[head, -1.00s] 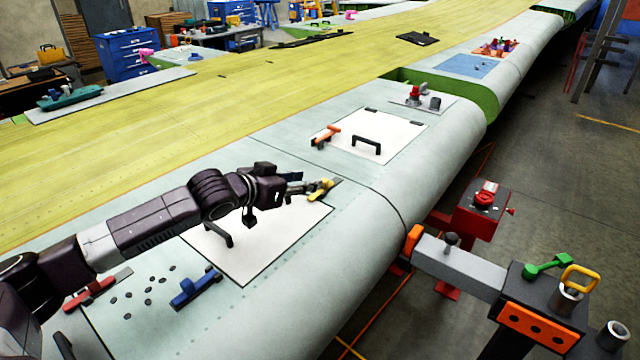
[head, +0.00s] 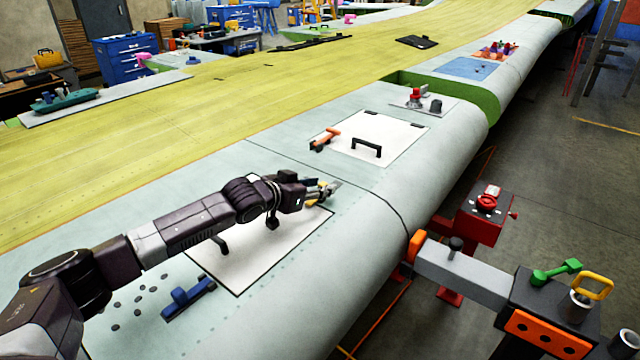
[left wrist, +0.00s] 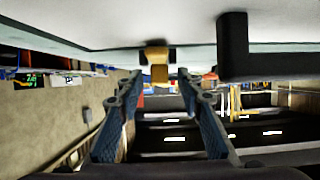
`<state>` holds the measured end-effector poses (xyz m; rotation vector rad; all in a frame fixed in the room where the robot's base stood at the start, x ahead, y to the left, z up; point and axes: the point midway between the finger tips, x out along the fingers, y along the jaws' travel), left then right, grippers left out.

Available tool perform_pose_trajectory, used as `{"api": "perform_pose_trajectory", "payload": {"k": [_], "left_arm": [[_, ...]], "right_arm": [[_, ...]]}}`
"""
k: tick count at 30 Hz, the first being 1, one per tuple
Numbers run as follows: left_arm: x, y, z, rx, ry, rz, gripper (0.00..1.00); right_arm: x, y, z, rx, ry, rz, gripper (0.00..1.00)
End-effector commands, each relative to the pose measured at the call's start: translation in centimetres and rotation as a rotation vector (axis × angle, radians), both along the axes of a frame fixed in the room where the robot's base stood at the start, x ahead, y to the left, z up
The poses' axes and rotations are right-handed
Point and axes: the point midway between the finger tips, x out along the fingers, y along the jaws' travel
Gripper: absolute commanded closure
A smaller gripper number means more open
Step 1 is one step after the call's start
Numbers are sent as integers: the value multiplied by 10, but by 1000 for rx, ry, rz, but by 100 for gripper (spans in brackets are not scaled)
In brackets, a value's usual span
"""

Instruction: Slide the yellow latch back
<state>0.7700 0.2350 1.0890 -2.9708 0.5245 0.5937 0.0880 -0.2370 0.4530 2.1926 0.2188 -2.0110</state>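The yellow latch (head: 315,186) sits at the far edge of the near white panel (head: 262,252), mostly hidden by my left gripper (head: 332,190). In the left wrist view the yellow latch (left wrist: 159,68) shows just beyond and between the fingertips. My left gripper (left wrist: 158,82) is open there, with clear space between its blue-grey fingers. I cannot tell whether either finger touches the latch. My right gripper is in neither view.
A black handle (left wrist: 236,55) on the panel stands close beside the left gripper. A blue latch (head: 188,297) lies nearer on the wing. A second white panel (head: 385,134) has an orange latch (head: 324,139). A jig clamp (head: 460,272) stands right of the wing edge.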

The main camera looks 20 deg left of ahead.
Motion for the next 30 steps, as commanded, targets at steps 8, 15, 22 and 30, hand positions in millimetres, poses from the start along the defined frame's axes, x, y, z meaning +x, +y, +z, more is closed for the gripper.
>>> {"api": "perform_pose_trajectory", "payload": {"k": [8,15,22,30], "left_arm": [[5,-2,-2,1,0,0,66],[5,-2,-2,1,0,0,80],[5,-2,-2,1,0,0,100],[5,-2,-2,0,0,0,100]], "right_arm": [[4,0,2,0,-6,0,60],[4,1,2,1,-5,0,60],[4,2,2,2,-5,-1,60],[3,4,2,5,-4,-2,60]]}}
